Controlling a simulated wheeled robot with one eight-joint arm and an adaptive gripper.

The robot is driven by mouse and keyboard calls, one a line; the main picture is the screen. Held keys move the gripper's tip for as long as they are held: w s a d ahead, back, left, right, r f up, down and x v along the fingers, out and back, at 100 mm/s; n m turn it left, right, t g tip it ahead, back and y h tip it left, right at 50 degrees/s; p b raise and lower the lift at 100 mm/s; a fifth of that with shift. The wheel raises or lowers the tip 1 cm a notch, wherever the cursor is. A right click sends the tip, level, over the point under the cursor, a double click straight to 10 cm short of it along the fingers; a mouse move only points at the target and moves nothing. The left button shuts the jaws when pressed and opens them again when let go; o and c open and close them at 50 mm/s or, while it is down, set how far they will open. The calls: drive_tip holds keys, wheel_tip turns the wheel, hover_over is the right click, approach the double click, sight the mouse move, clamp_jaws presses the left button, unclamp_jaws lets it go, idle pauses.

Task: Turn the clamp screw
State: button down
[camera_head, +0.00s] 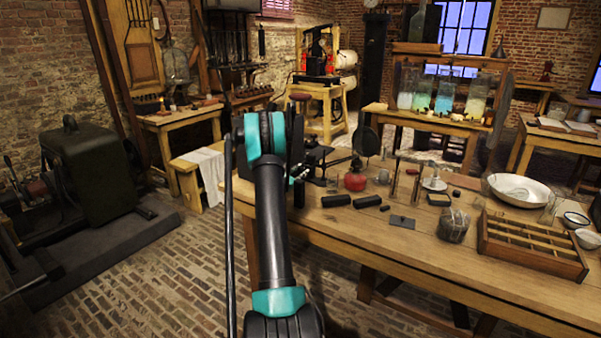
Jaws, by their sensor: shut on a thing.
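My gripper (312,168) is at the left end of the long wooden workbench (470,262), partly hidden behind my own black and teal arm. It is shut on a small part of the dark metal apparatus there, which I take to be the clamp screw. The screw itself is too small and too covered to make out, and its turn cannot be told. A thin dark rod and a round dark disc (366,141) show just to the right of the gripper.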

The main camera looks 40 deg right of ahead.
drive_tip(key=n, duration=1.1)
drive_tip(key=shift+s, duration=0.1)
drive_tip(key=n, duration=1.2)
drive_tip(key=shift+n, duration=0.3)
drive_tip(key=n, duration=0.3)
drive_tip(key=shift+n, duration=2.2)
